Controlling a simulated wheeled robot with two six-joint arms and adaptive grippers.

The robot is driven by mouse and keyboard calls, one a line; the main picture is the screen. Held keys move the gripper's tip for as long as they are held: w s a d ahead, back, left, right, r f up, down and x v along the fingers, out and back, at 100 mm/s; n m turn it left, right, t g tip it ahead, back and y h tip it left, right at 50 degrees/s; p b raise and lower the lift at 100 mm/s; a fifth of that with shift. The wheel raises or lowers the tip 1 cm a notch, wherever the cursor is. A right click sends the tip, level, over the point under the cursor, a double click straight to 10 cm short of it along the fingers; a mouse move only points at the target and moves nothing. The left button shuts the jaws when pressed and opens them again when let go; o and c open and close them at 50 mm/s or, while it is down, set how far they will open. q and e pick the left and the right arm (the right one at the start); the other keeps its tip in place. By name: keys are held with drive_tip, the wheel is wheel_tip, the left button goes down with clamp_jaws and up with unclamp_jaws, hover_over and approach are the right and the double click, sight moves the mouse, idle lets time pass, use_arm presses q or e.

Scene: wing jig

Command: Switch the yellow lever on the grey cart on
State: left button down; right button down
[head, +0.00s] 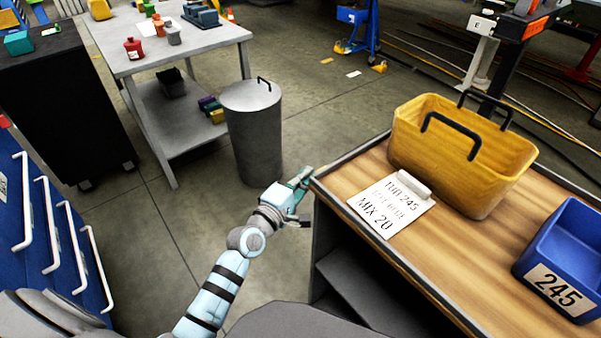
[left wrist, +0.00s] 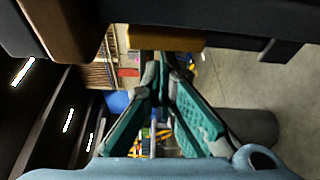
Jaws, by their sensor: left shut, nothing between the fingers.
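The grey cart (head: 322,242) with a wooden top stands at the right in the head view. I cannot make out a yellow lever on it there. My left gripper (head: 303,175) is shut and empty beside the cart's left corner. In the left wrist view the green fingers of my left gripper (left wrist: 160,65) meet at their tips. A yellow-brown block (left wrist: 180,40) shows just behind the tips there. I cannot tell whether it is the lever or part of something else, or whether the tips touch it. My right gripper is not in view.
A yellow basket (head: 440,150), a paper label sheet (head: 375,212) and a blue bin (head: 545,245) are on the cart. A grey drum (head: 255,140) stands left of it, by a grey table (head: 190,45). Open floor (head: 170,240) lies between the cart and the blue drawers (head: 20,220).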

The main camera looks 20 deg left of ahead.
use_arm(q)
drive_tip(key=shift+s+d, duration=0.1)
drive_tip(key=shift+d, duration=0.1)
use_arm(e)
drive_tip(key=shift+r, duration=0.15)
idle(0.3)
